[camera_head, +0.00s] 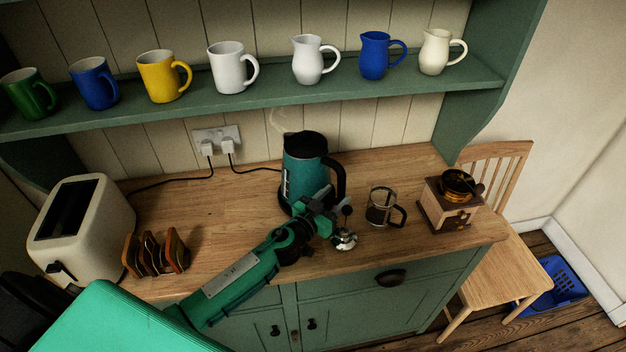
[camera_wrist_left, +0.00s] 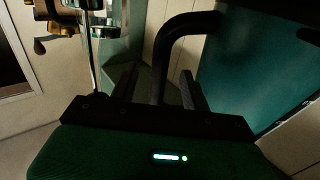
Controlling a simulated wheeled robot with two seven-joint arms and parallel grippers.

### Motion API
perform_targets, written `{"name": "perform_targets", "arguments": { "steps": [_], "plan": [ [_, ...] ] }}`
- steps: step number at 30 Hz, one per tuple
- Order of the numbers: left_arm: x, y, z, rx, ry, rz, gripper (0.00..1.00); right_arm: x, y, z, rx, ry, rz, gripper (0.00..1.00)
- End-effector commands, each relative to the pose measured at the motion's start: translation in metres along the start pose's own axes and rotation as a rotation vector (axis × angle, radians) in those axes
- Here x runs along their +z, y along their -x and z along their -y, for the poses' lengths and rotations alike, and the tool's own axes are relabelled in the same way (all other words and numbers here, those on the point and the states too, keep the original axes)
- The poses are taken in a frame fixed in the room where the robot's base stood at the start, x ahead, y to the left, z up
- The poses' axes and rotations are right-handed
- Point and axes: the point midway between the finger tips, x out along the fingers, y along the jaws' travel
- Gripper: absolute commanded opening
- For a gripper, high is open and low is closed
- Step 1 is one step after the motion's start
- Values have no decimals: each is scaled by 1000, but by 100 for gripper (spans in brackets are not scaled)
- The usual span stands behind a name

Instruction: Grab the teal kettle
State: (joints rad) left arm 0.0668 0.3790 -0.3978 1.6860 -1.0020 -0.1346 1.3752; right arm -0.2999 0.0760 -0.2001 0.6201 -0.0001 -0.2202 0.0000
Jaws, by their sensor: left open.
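The teal kettle (camera_head: 303,167) with black lid and black handle stands upright on the wooden counter, near the back wall. My left gripper (camera_head: 332,200) is open at the kettle's front right, by its handle. In the left wrist view the black handle (camera_wrist_left: 184,27) curves down between the two open fingers (camera_wrist_left: 160,88), with the teal body (camera_wrist_left: 250,75) to the right. I cannot tell whether the fingers touch the handle. My right gripper is not in view.
A glass press jug (camera_head: 379,207) and a metal plunger-like piece (camera_head: 345,239) stand close right of my gripper. A coffee grinder (camera_head: 449,203) is farther right. A toaster (camera_head: 83,229) and toast rack (camera_head: 156,255) are left. Several mugs and jugs line the shelf (camera_head: 300,93) above.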

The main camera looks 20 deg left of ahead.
Motion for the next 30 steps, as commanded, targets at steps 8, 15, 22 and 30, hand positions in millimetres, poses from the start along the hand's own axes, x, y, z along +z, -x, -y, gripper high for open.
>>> {"name": "perform_targets", "arguments": {
  "steps": [8, 15, 22, 30],
  "plan": [
    [0, -14, 0, 0, 0, 0, 47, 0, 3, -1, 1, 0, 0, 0],
    [0, -13, 0, 0, 0, 0, 23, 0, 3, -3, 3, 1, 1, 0],
    [0, -13, 0, 0, 0, 0, 0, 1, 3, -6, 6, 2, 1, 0],
    [0, -13, 0, -1, -1, 0, 0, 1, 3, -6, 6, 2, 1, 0]
  ]
}}
